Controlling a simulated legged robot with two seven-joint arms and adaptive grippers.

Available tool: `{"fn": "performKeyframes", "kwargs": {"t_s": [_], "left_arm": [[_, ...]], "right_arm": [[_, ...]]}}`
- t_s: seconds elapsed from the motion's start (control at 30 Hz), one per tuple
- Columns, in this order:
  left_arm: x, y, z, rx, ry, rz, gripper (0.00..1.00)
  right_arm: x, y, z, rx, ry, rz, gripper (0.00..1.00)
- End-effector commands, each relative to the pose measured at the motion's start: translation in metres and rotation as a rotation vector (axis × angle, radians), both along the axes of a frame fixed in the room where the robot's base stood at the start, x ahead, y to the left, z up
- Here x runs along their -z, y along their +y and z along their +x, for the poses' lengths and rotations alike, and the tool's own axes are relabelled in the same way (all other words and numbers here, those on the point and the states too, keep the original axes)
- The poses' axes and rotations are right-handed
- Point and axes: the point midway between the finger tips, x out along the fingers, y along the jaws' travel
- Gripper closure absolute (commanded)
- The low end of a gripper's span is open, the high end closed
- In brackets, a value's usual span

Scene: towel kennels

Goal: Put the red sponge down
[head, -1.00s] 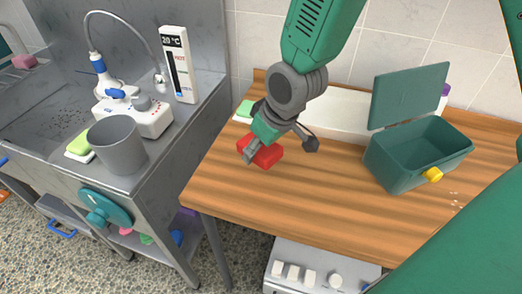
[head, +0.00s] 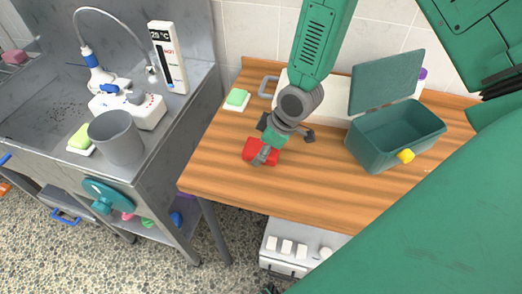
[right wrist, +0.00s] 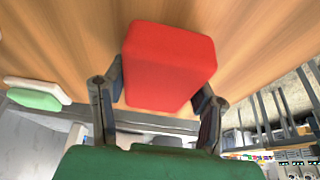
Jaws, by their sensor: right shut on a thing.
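The red sponge (head: 251,151) is a red block over the left part of the wooden table (head: 225,180). My right gripper (head: 263,154) comes down from above and is shut on it. In the right wrist view, the red sponge (right wrist: 165,62) sits between the two dark fingers of my right gripper (right wrist: 160,95). The wood lies close beneath it, but I cannot tell whether it touches. My left gripper is not in view.
A green sponge (head: 237,97) lies on a white dish behind and left. A green box (head: 385,145) with a raised lid stands to the right. A metal sink unit (head: 165,145) with a grey cup (head: 117,140) is at left. The front of the tabletop is clear.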

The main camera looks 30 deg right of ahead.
Motion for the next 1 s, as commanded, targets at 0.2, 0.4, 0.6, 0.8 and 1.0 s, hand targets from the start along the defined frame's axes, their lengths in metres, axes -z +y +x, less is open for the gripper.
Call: {"fn": "performKeyframes", "kwargs": {"t_s": [0.2, 0.4, 0.6, 0.8, 1.0], "left_arm": [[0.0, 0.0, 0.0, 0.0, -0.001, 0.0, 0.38], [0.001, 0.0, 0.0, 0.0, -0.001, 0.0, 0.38], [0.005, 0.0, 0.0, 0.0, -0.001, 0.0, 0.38], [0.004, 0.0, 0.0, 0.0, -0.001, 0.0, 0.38], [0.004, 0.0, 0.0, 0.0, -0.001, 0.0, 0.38]], "right_arm": [[0.007, 0.0, 0.0, 0.0, -0.001, 0.0, 0.77], [0.009, 0.001, 0.0, -0.001, -0.002, 0.0, 0.77], [0.017, 0.001, 0.0, 0.0, 0.001, 0.0, 0.78], [0.017, 0.001, 0.001, 0.0, 0.004, 0.0, 0.28], [0.016, 0.0, 0.0, 0.001, 0.001, 0.0, 0.28]]}}
